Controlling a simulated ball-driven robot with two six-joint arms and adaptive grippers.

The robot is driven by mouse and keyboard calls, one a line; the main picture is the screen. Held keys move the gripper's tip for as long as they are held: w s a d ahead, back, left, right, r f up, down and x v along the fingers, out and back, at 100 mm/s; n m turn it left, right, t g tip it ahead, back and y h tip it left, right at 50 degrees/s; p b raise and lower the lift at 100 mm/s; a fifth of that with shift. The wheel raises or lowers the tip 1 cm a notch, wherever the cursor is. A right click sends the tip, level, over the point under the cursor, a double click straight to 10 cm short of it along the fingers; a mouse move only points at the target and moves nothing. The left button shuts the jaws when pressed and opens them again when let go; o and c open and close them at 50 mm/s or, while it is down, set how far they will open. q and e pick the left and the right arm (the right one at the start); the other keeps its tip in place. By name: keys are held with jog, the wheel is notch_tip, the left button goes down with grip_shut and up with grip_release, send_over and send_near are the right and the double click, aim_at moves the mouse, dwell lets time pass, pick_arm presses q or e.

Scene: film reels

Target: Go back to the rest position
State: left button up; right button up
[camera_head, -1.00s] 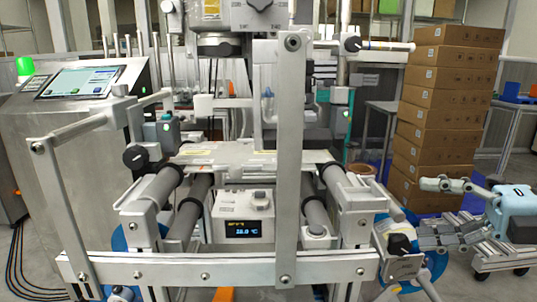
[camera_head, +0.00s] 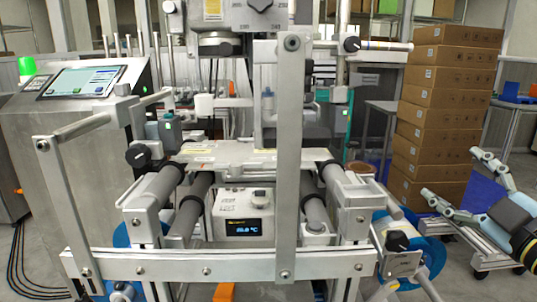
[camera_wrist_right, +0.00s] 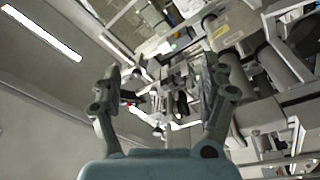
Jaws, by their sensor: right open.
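My right gripper (camera_head: 450,173) is at the right edge of the head view, to the right of the machine. Its two pale blue-grey fingers are spread apart and point to the upper left, with nothing between them. In the right wrist view the open fingers (camera_wrist_right: 160,76) frame a tilted view of machine parts, and no object is held. The right arm comes in from the lower right. My left gripper does not show in any view.
A roller machine (camera_head: 180,262) with a temperature display (camera_head: 244,226) fills the middle. Blue reels (camera_head: 432,262) sit low at its sides. A touch-screen console (camera_head: 82,82) stands left. Stacked cardboard boxes (camera_head: 440,105) stand behind my right gripper. Grey floor lies at the lower right.

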jog(key=s+d+f+m+g+h, duration=0.3)
jog(key=s+f+m+g+h, duration=0.25)
jog(key=f+m, duration=0.2)
jog(key=s+a+f+m+g+y, duration=0.1)
jog(key=s+a+f+g, duration=0.1)
jog(key=s+f+g, duration=0.35)
jog(key=s+a+f+m+g, duration=0.2)
jog(key=s, duration=0.7)
jog(key=s+a+f+m+g+y, duration=0.1)
jog(key=s+a+f+g, duration=0.2)
jog(key=s, duration=0.5)
jog(key=s+d+f+g, duration=0.1)
jog(key=s+d+f, duration=0.1)
jog(key=f, duration=1.1)
jog(key=s+d+f+g, duration=0.1)
jog(key=s+f, duration=0.1)
jog(key=f, duration=1)
jog(key=s+d+f+g+p, duration=0.1)
jog(key=s+f, duration=1.4)
jog(key=s, duration=0.3)
jog(key=shift+s+d+f, duration=0.2)
jog(key=shift+s+f, duration=0.05)
jog(key=shift+s, duration=0.1)
jog(key=shift+m, duration=0.25)
jog(key=shift+w+d, duration=0.1)
